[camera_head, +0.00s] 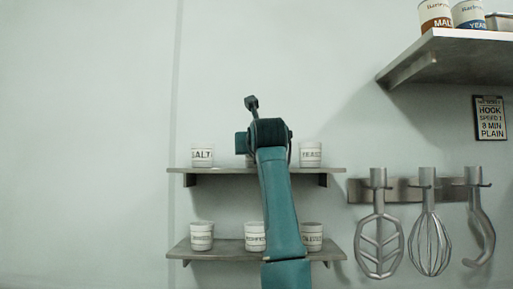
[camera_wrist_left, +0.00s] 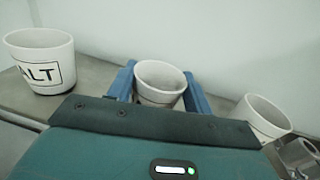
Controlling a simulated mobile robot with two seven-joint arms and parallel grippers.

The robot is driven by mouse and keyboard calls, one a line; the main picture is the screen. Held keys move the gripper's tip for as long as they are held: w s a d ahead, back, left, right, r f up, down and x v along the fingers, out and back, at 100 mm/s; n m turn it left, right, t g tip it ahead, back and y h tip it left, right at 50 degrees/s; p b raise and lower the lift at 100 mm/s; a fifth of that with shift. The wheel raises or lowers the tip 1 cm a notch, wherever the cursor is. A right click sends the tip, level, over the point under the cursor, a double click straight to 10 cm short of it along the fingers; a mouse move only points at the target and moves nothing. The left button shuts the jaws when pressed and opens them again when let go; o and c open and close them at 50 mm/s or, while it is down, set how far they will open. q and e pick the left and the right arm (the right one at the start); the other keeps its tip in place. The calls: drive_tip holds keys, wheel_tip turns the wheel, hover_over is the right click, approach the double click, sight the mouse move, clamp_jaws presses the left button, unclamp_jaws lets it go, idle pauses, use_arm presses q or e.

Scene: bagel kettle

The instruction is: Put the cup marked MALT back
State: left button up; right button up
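A white cup (camera_wrist_left: 160,82) stands between the two blue fingers of my left gripper (camera_wrist_left: 159,88) in the left wrist view. Its label is hidden, so I cannot read MALT on it. The fingers lie along both sides of the cup; whether they touch it I cannot tell. In the head view my left gripper is at the middle of the upper shelf (camera_head: 215,170), and my teal arm hides most of this cup. The cup's base is also hidden, so I cannot tell if it rests on the shelf. My right gripper is not in view.
The SALT cup (camera_head: 202,154) stands left of my gripper and a YEAST-like cup (camera_head: 311,153) right. The lower shelf (camera_head: 210,253) holds several cups. A paddle (camera_head: 379,240), whisk (camera_head: 429,240) and hook (camera_head: 481,235) hang right. A higher shelf (camera_head: 450,62) carries cans.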

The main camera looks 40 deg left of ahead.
use_arm(q)
drive_tip(key=o, duration=0.4)
drive_tip(key=shift+c, duration=0.2)
drive_tip(key=shift+r, duration=0.1)
drive_tip(key=shift+r, duration=0.2)
drive_tip(key=b+v, duration=0.1)
drive_tip(key=v, duration=1.1)
drive_tip(key=shift+b, duration=0.35)
drive_tip(key=shift+f, duration=0.15)
